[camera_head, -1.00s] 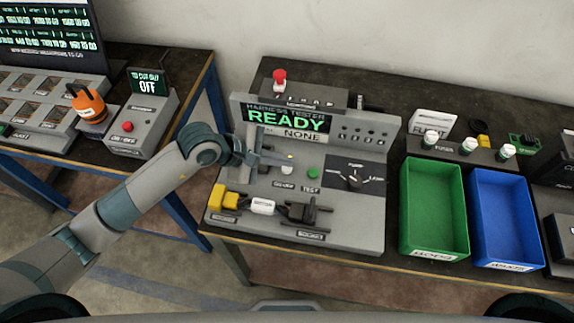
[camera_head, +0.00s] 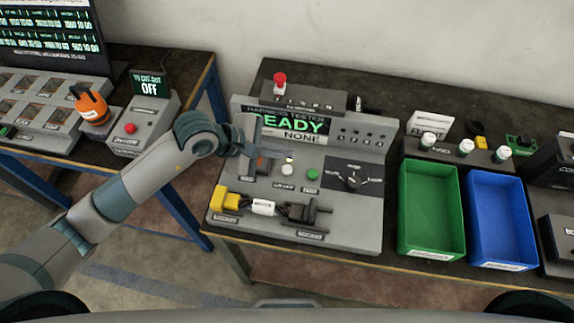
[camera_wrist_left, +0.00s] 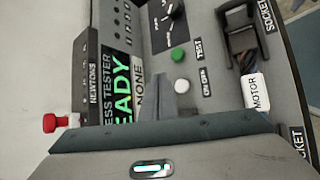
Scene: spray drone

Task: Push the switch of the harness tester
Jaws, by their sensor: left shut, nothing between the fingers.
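The grey harness tester (camera_head: 370,215) stands on the dark bench, its screen reading READY and NONE, partly covered by my left gripper. Its sloped panel has a white round button (camera_head: 287,170) and a green button (camera_head: 313,174) labelled TEST. A small orange-red part (camera_head: 262,163) shows just below my gripper; I cannot tell whether it is the switch. My left gripper (camera_head: 278,156) is shut and empty, above the panel left of the white button. In the left wrist view the fingers (camera_wrist_left: 168,95) point toward the white button (camera_wrist_left: 182,86); contact is unclear. My right gripper is out of view.
A yellow plug (camera_head: 225,200) and a white MOTOR connector (camera_head: 263,207) lie at the tester's front. A red knob (camera_head: 280,83) stands behind. Green (camera_head: 432,252) and blue (camera_head: 503,265) bins are at right. Another bench with a CUT-OUT box (camera_head: 148,118) is at left.

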